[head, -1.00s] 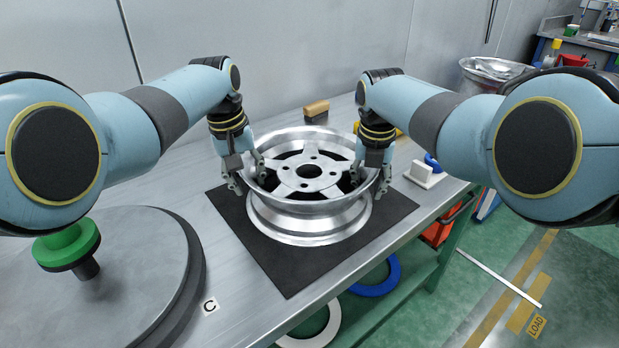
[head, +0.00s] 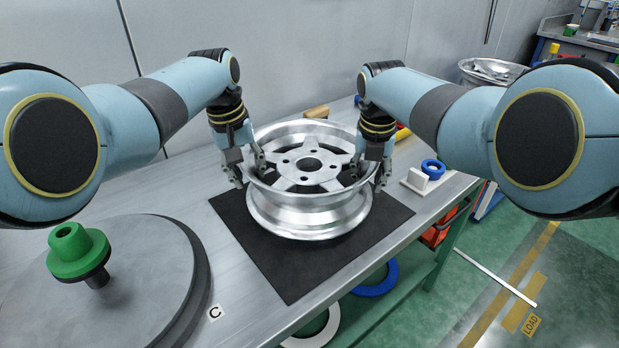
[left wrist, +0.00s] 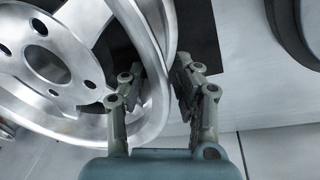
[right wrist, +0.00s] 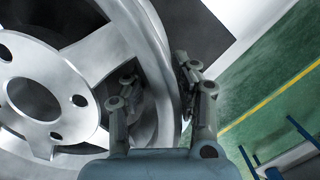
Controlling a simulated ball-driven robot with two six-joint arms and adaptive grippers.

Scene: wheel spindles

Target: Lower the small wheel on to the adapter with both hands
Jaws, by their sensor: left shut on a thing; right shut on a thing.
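The small wheel (head: 310,215) is a silver five-spoke rim, level and face up, a little above the black mat (head: 275,265). My left gripper (head: 250,168) is shut on the left side of its rim, which runs between the fingers in the left wrist view (left wrist: 155,90). My right gripper (head: 370,172) is shut on the right side, also seen in the right wrist view (right wrist: 158,85). The green stepped adapter (head: 78,252) sits on a dark spindle over a round grey plate (head: 130,300) at the front left, well apart from the wheel.
A grey wall (head: 290,50) stands close behind the bench. A wooden block (head: 316,111) lies behind the wheel. A white stand (head: 415,182) and a small blue ring (head: 433,168) are to the right. A larger blue ring (head: 378,280) is below the bench top.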

